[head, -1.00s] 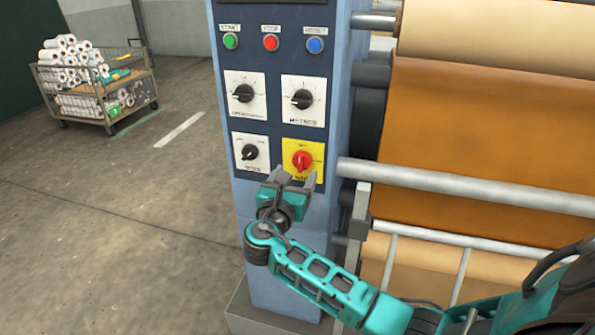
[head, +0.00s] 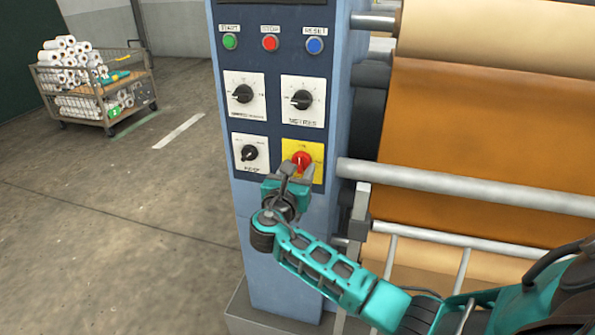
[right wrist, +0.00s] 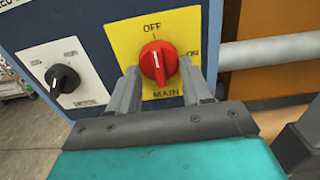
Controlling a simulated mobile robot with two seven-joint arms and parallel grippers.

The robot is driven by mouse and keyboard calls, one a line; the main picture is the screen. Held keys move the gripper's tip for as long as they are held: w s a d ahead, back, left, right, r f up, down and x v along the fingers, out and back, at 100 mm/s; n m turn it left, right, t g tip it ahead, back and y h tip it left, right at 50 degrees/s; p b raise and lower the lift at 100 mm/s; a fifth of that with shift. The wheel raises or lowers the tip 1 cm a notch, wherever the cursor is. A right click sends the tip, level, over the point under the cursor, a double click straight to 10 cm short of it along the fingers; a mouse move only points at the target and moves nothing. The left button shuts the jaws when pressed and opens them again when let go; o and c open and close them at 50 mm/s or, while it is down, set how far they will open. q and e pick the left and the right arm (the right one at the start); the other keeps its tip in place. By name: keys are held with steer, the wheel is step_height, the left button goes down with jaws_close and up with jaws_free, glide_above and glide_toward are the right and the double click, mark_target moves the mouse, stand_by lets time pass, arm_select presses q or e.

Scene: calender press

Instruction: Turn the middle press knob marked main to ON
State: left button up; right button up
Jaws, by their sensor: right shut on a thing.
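The red main knob (head: 302,158) sits on a yellow plate (head: 316,151) at the lower right of the press panel. In the right wrist view the knob (right wrist: 158,62) has OFF above it, ON to its right and MAIN below. Its white mark points up, toward OFF. My right gripper (head: 296,171) reaches the knob from below and is shut on it. In the right wrist view its fingers (right wrist: 160,80) stand on either side of the knob's lower part. My left gripper is not in view.
A black knob (head: 250,153) on a white plate is just left of the main knob. Two more black knobs and three push buttons are above. A horizontal grey bar (head: 460,188) runs to the right. A cart of rolls (head: 95,85) stands far left on open floor.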

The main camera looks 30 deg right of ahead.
steer(key=shift+c, duration=1.1)
